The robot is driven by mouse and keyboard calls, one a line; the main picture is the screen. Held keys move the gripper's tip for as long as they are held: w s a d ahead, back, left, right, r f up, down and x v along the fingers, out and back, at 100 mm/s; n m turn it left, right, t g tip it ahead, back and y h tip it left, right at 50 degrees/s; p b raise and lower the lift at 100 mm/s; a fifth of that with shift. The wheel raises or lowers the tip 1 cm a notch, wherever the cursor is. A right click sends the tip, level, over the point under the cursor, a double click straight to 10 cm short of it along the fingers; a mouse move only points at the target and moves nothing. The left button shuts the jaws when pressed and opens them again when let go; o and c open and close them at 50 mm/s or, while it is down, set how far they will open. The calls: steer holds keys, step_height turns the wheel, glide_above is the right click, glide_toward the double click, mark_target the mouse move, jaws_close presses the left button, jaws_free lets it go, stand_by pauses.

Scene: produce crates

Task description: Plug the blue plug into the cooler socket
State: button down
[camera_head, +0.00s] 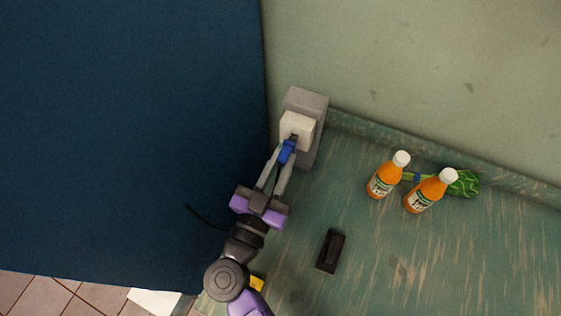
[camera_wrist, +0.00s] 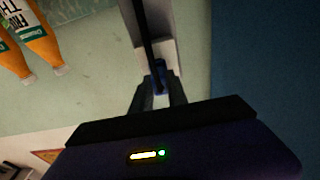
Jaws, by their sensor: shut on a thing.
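My gripper (camera_head: 280,164) is shut on the blue plug (camera_head: 287,151), which lies between the fingertips. The plug is right at the front of the white socket plate (camera_head: 297,124) on a grey block (camera_head: 306,101) by the wall. I cannot tell whether its prongs are in the socket, as the plug and fingers cover the contact. In the wrist view the blue plug (camera_wrist: 159,76) shows between the fingers, with a dark cord running up from it across the pale block (camera_wrist: 168,56).
A black block (camera_head: 330,251) lies on the worn green counter (camera_head: 370,285). A dark blue panel (camera_head: 130,130) borders the left side.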

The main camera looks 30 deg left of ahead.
mark_target(281, 165)
steer(key=shift+w, duration=1.2)
steer(key=c, duration=1.2)
jaws_free()
steer(key=s, duration=0.2)
steer(key=s+b, duration=0.1)
steer(key=s, duration=0.2)
steer(key=s+f, duration=0.1)
steer(key=s, duration=0.1)
steer(key=shift+s+d, duration=0.15)
steer(key=shift+s, duration=0.2)
